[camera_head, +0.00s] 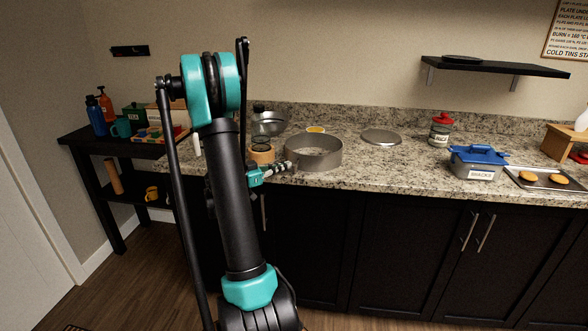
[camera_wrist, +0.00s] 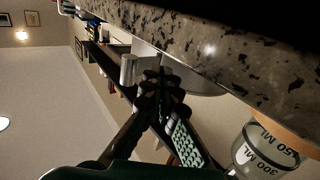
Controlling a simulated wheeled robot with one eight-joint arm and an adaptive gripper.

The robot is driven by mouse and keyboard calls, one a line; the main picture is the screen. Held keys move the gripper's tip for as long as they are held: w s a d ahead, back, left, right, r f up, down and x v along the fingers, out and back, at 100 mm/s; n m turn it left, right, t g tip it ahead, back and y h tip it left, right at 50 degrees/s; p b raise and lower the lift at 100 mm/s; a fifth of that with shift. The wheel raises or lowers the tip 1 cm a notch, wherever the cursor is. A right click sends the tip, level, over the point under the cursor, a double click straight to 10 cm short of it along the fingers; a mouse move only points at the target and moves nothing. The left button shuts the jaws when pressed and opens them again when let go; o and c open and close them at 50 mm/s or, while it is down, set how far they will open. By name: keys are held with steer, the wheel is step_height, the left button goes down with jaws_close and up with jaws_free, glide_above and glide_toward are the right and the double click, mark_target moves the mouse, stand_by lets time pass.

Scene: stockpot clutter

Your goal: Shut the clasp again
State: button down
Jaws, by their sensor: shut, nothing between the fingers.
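A round grey metal ring (camera_head: 316,158), like a springform pan wall, stands on the granite counter. Its curved wall (camera_wrist: 205,84) also shows in the wrist view. My gripper (camera_head: 292,166) reaches in from the left, at the ring's front-left side. In the wrist view my gripper (camera_wrist: 163,88) has its fingers together and empty, close to the ring's wall. A shiny metal piece (camera_wrist: 127,70) beside the fingertips looks like the clasp lever. Whether the fingers touch it, I cannot tell. In the head view the gripper hides the clasp area.
A measuring glass (camera_wrist: 262,150) stands close beside my gripper, by a tan round object (camera_head: 262,156). A round metal disc (camera_head: 381,137), a red-lidded jar (camera_head: 440,130) and a blue-lidded box (camera_head: 477,163) are to the right.

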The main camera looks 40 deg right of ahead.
mark_target(295, 167)
steer(key=shift+s+a, duration=0.1)
steer(key=shift+s, duration=0.45)
steer(key=shift+s, duration=0.15)
steer(key=shift+s, duration=0.55)
steer(key=shift+s+d, duration=0.4)
steer(key=shift+s, duration=0.2)
